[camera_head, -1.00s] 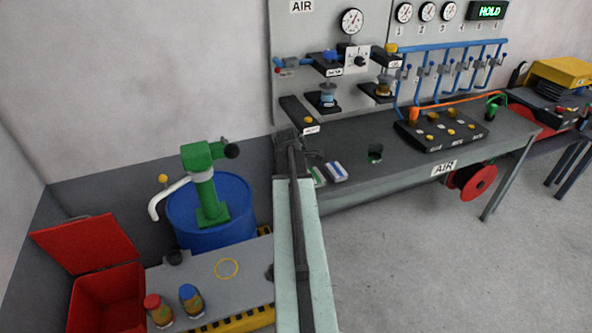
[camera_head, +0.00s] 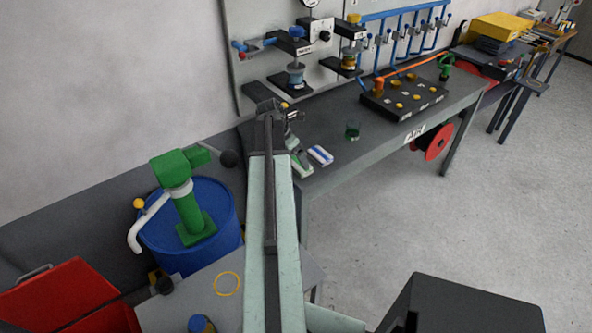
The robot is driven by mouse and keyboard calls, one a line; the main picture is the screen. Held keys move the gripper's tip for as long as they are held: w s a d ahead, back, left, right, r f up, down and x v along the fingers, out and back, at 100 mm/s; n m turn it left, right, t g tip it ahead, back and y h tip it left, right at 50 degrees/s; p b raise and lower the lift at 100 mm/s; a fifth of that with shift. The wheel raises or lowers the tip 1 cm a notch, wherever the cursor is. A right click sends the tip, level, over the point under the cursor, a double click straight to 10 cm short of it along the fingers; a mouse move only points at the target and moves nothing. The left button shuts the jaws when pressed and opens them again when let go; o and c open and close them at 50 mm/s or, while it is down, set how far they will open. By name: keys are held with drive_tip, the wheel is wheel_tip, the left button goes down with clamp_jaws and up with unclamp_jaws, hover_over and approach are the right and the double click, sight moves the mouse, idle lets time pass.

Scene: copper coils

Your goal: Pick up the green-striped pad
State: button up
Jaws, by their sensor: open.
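The green-striped pad (camera_head: 303,164) lies on the grey bench top (camera_head: 336,138) near its front left edge. Its white body with a green stripe shows just right of the end of my arm. The blue-striped pad (camera_head: 320,155) lies just to its right. My gripper (camera_head: 292,128) is small and dark at the end of the pale arm, close to the green-striped pad on its far side. It is open. I cannot tell whether it touches the pad. My arm passes in front of the bench's left part.
A dark green cup-like object (camera_head: 353,130) stands right of the pads. A black block with brass fittings (camera_head: 404,96) stands further right. A blue drum (camera_head: 215,231) with a green pump (camera_head: 186,188) is at left. A dark box-like shape fills the lower right.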

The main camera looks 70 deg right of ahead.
sight(299, 164)
drive_tip(key=b+x, duration=0.4)
drive_tip(key=x, duration=0.1)
drive_tip(key=shift+w+f+b, duration=0.1)
drive_tip(key=shift+f+b, duration=0.3)
drive_tip(key=shift+f, duration=0.05)
drive_tip(key=shift+r, duration=0.15)
drive_tip(key=c, duration=1.1)
